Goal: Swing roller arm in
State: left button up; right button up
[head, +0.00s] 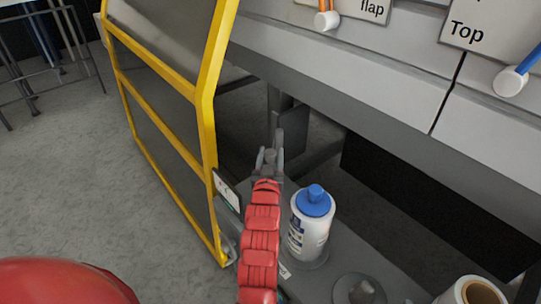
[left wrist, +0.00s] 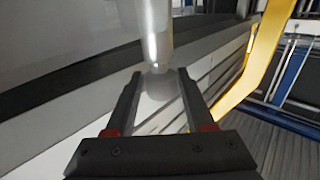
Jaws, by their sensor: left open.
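My left gripper (head: 270,152) is at the middle of the head view, below the machine's sloped front and close to the yellow-framed guard door. In the left wrist view my left gripper (left wrist: 160,78) has its two dark fingers apart. A pale, shiny metal cylinder (left wrist: 158,35) with a rounded lower end stands just ahead of the fingertips, in line with the gap. It may be part of the roller arm, but I cannot tell for sure. I cannot tell whether the fingers touch it. The right gripper is not in view.
The yellow-framed guard door (head: 207,95) stands close on the left. A white bottle with a blue cap (head: 310,222) stands right of my left arm on a grey shelf (head: 345,262). A cardboard-coloured roll (head: 476,292) is at lower right. Open floor lies left.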

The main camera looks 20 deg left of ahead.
pick_arm(q)
jog(key=shift+o, duration=1.1)
jog(key=shift+s, duration=0.1)
jog(key=shift+s+d, duration=0.15)
jog(key=shift+s, duration=0.1)
jog(key=p+v, duration=0.6)
jog(key=v, duration=1)
jog(key=shift+s, duration=0.35)
jog(key=shift+r, duration=0.1)
